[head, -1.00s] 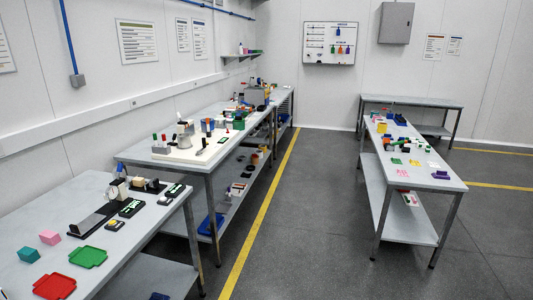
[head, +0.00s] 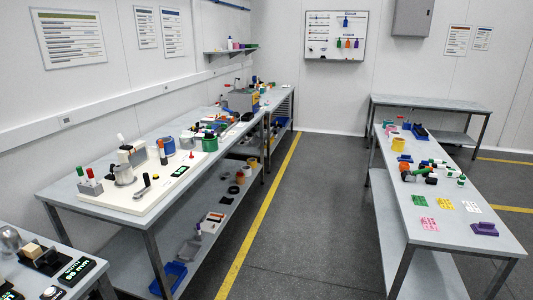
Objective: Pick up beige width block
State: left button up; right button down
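A small beige block (head: 33,249) shows at the lower left of the head view. It sits at a black fixture (head: 45,262) on the near left table (head: 68,242); whether it is the width block I cannot tell for certain. A black device with a green digital display (head: 76,270) lies to the right of the fixture. A rounded grey metal object (head: 10,239) is beside the block on the left. Neither of my grippers is in view.
A long table (head: 62,190) along the left wall carries a white board (head: 135,203) with several parts. Another long table (head: 432,237) stands at the right with coloured cards and parts. The grey floor (head: 315,230) between them is clear, with a yellow line (head: 262,222).

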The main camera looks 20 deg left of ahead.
aim_at(32, 251)
jog(key=u, duration=0.15)
jog(key=i, duration=1.25)
jog(key=u, duration=0.85)
jog(key=i, duration=0.85)
jog(key=u, duration=0.75)
